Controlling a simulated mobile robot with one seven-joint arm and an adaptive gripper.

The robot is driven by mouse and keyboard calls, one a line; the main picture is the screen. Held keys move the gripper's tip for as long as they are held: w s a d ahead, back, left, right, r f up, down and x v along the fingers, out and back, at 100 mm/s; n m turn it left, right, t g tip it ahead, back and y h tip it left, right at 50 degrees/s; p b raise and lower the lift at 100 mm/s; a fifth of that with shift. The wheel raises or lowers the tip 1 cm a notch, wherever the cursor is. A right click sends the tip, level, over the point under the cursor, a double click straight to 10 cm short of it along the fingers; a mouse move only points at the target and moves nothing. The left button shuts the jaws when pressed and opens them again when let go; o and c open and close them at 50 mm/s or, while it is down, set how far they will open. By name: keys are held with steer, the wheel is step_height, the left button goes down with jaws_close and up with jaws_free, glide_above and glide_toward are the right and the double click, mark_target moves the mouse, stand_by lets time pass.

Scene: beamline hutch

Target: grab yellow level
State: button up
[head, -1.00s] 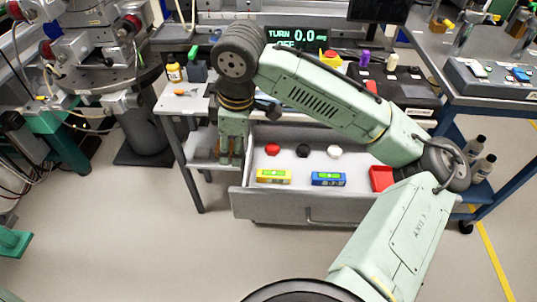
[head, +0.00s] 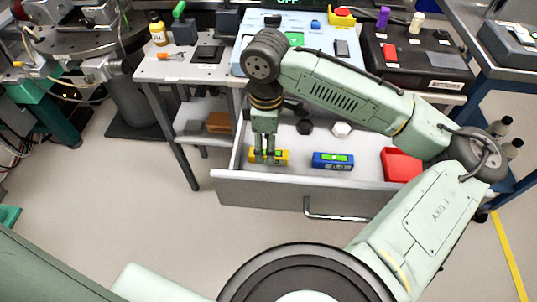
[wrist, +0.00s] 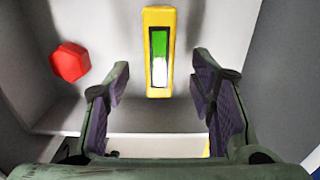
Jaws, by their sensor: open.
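The yellow level (head: 284,156) lies in the open drawer, near its front left. In the head view my gripper (head: 264,158) points down over it and hides its middle. In the wrist view the yellow level (wrist: 160,20) shows a green and white window. It lines up with the gap between the open fingers (wrist: 160,85), apart from both purple pads. A blue level (head: 333,161) lies to its right in the drawer.
The grey drawer (head: 270,190) has walls around the levels and a front handle. A red hex piece (wrist: 70,62) lies near the level. Black (head: 304,127) and white (head: 341,129) hex pieces lie farther back. A red bin (head: 400,165) stands at the drawer's right.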

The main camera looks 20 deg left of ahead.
steer(key=shift+f, duration=1.9)
steer(key=shift+c, duration=0.6)
jaws_close()
